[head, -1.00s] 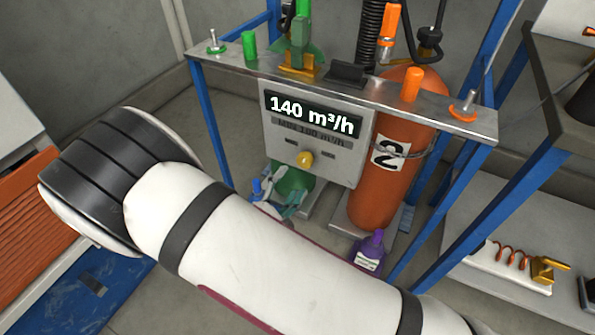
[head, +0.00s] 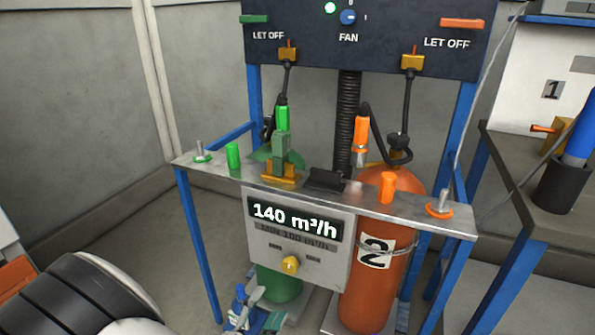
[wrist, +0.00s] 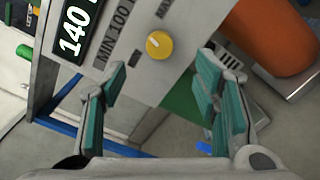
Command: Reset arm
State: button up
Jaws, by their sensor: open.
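My gripper (wrist: 160,85) is open and empty in the wrist view, its teal-padded fingers wide apart. The yellow knob (wrist: 159,45) of the display box shows between and beyond the fingers. In the head view my gripper (head: 255,312) is small at the bottom edge, below and left of the yellow knob (head: 290,265), and partly cut off. My white and black arm fills the lower left corner. The display box (head: 262,258) reads 140 m³/h. I cannot tell the exact gap between fingers and box.
A metal shelf (head: 330,197) on blue legs stands above the display box. An orange cylinder (head: 365,290) marked 2 stands right of it, a green cylinder (head: 280,284) below it. A dark panel (head: 385,45) with a fan switch is behind. A bench (head: 545,185) stands right. Open floor lies left.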

jog(key=w+d+r+m+g+h, duration=0.2)
jog(key=d+r+m+g+h, duration=0.55)
jog(key=d+r, duration=0.6)
jog(key=s+d+r+m+g+y, duration=0.1)
jog(key=s+d+r+m+g, duration=0.25)
jog(key=d, duration=0.25)
jog(key=s+d+r+m+g, duration=0.2)
jog(key=d+r+g, duration=0.1)
jog(key=d+g, duration=0.15)
jog(key=s+d+r+m+g+y, duration=0.1)
jog(key=s+d+r+m+y, duration=0.15)
jog(key=s, duration=0.35)
jog(key=s+d+r+m+g+y, duration=0.1)
jog(key=s+d+m+y, duration=0.1)
jog(key=s+y, duration=0.3)
jog(key=s+d+r+m+g+y, duration=0.1)
jog(key=s+d+r+m+y, duration=0.15)
jog(key=s, duration=0.45)
jog(key=s+a+t+y, duration=0.2)
jog(key=s+a+y, duration=0.1)
jog(key=s, duration=0.2)
notch_tip(320, 180, up, 31)
jog(key=t+p, duration=0.4)
jog(key=p, duration=2.5)
jog(key=shift+w+d, duration=0.15)
jog(key=shift+d, duration=0.1)
